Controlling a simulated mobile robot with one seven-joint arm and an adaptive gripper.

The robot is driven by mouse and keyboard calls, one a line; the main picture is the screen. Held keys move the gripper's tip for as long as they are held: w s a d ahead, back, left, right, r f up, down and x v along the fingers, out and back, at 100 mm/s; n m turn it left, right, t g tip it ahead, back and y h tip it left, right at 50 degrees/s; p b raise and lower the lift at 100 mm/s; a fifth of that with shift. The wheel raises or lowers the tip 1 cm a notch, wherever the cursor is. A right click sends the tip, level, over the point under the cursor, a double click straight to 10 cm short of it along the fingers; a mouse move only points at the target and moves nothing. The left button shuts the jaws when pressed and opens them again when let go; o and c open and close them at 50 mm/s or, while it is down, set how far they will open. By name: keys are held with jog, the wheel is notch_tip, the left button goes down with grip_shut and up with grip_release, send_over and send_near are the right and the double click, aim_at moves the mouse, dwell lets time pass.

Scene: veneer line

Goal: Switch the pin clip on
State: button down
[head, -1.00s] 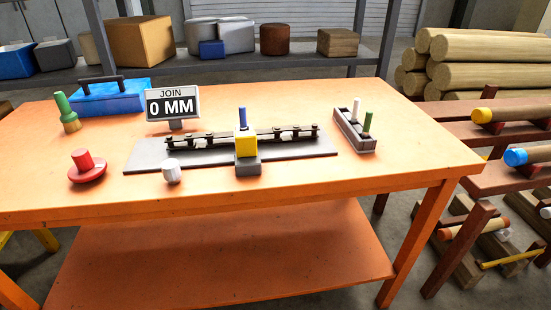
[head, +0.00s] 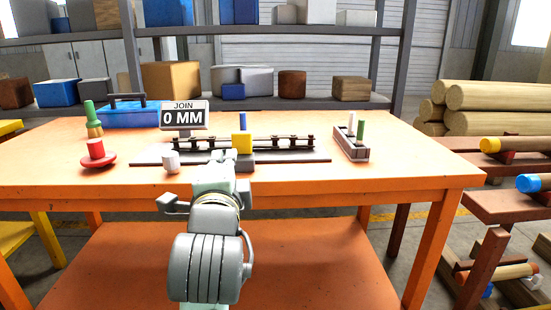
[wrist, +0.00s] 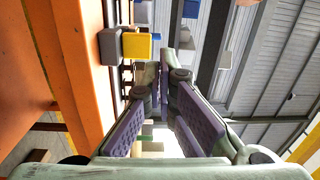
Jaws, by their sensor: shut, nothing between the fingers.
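A yellow block (head: 242,142) with an upright blue peg (head: 242,121) sits on a grey base (head: 245,161) at the front middle of the dark rail fixture (head: 290,142); I take it for the pin clip. In the wrist view the yellow block (wrist: 137,46), grey base (wrist: 111,46) and blue peg (wrist: 157,43) show sideways, just beyond my fingertips. My gripper (head: 229,156) is shut and empty, in front of the block and slightly left of it in the head view. The fingers (wrist: 166,62) meet at their tips in the wrist view. I cannot tell whether they touch the block.
A sign (head: 181,114) reading "JOIN 0 MM" stands behind the fixture. A peg holder (head: 351,146) stands right. The orange table's (head: 400,165) right side is clear.

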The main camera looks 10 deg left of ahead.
jog(key=shift+w+d+f+m+h, duration=0.15)
jog(key=shift+d+f+m+h, duration=0.35)
jog(key=shift+d+f, duration=0.45)
jog(key=shift+r, duration=0.15)
jog(key=p, duration=1.3)
send_near(241, 138)
jog(key=p+x, duration=0.1)
jog(key=x, duration=0.6)
jog(key=shift+d+r+p, duration=0.1)
jog(key=shift+p, duration=0.2)
jog(key=shift+w, duration=0.15)
